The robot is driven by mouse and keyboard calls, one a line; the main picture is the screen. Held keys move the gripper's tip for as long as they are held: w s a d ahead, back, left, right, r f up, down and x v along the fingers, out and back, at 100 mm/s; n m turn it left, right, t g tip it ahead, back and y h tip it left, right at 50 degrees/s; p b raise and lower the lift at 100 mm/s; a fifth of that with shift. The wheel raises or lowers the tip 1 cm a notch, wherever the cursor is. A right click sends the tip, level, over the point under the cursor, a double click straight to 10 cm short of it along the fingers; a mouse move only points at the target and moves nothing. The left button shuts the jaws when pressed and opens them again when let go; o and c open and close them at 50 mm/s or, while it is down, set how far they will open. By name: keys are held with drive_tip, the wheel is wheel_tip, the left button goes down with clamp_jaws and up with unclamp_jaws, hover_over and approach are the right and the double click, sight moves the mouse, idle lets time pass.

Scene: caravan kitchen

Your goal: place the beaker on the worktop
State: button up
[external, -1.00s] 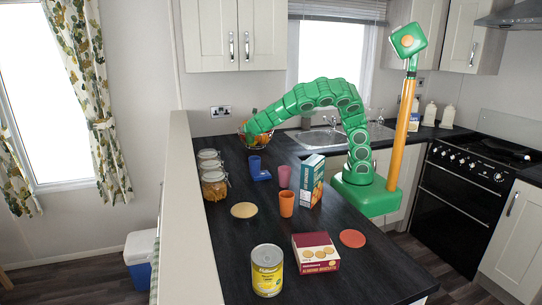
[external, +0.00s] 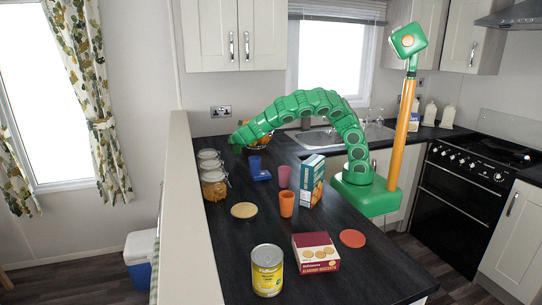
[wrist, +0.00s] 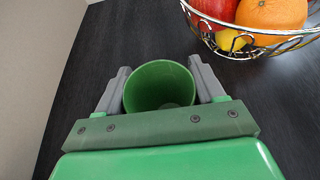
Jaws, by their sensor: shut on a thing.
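A green beaker (wrist: 160,88) sits between the two grey fingers of my gripper (wrist: 159,70) in the wrist view, its open mouth facing the camera. The fingers press on it from both sides. Whether its base touches the dark worktop (wrist: 112,38) or hangs just above it cannot be told. In the external view my gripper (external: 238,139) is at the far left part of the worktop (external: 240,260), left of the fruit basket. The beaker is not clearly distinguishable from the green arm there.
The wire fruit basket (wrist: 262,42) is close on the right. Jars (external: 214,186), a blue cup (external: 254,164), a pink cup (external: 284,176), an orange cup (external: 287,203), cartons (external: 312,182) and a tin (external: 267,270) stand nearer the camera. A wall borders the left side.

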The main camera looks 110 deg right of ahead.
drive_tip(key=shift+w+d+f, duration=0.2)
drive_tip(key=shift+f, duration=1.65)
drive_tip(key=shift+f, duration=0.1)
drive_tip(key=o, duration=1)
drive_tip(key=shift+a+r, duration=0.3)
drive_tip(key=shift+a, duration=0.2)
drive_tip(key=shift+v, duration=5.5)
